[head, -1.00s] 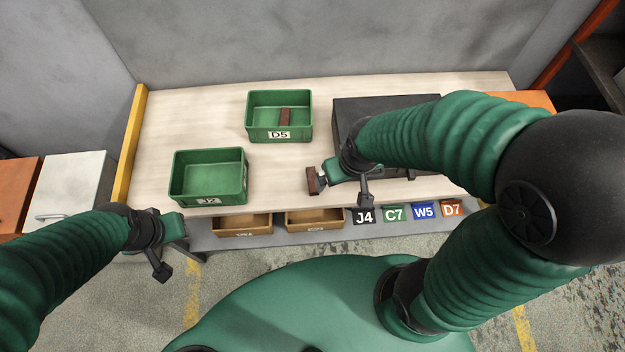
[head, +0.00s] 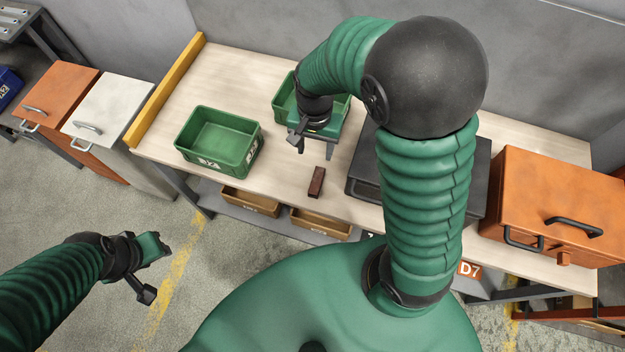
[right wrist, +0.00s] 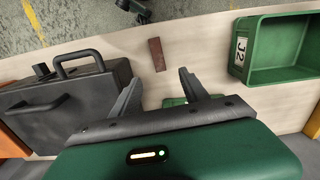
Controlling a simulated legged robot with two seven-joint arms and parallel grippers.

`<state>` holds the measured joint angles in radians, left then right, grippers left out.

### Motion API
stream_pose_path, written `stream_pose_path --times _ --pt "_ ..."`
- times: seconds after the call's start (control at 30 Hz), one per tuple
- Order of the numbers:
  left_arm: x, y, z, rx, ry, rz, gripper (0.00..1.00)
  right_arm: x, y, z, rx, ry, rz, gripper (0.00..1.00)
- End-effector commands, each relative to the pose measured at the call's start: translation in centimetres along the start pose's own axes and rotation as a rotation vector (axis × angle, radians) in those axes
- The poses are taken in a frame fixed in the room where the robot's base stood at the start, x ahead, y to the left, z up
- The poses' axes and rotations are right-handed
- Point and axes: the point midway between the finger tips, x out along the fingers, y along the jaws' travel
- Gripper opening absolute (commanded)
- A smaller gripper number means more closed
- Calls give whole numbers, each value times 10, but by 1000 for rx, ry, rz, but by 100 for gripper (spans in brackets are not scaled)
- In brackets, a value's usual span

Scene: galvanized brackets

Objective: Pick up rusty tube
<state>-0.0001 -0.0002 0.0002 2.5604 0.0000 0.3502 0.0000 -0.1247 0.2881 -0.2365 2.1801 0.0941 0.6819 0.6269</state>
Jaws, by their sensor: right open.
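The rusty tube (head: 316,182), a short reddish-brown bar, lies on the bench near its front edge in the head view. It also shows in the right wrist view (right wrist: 156,54), beyond the fingertips and apart from them. My right gripper (head: 314,147) is open and empty, pointing down behind the tube, between it and a green crate. In the right wrist view its two fingers (right wrist: 160,86) are spread wide. My left gripper (head: 161,246) hangs over the floor at the left, clear of the bench; its finger gap is not clear.
A green crate J2 (head: 220,140) stands left of the tube. Another green crate (head: 284,98) is partly hidden behind my right arm. A black case (head: 364,172) lies right of the tube, with an orange box (head: 550,205) farther right. Bare bench (head: 270,172) surrounds the tube.

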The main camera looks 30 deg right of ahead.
Motion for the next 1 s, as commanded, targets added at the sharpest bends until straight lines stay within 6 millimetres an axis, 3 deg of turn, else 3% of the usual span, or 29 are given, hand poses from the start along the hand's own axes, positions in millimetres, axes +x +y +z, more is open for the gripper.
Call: stream_pose_path --times 0.4,0.63,0.83,1.0 --pt "12 0 3 -1 0 0 36 98 7 -4 3 -10 -2 53" --pt "13 0 3 0 0 0 36 124 9 -4 3 -8 -4 53" --pt "14 0 3 0 0 0 36 160 13 -3 1 -8 -2 53" --pt "14 0 3 0 0 0 36 168 12 -3 1 -5 -4 53"
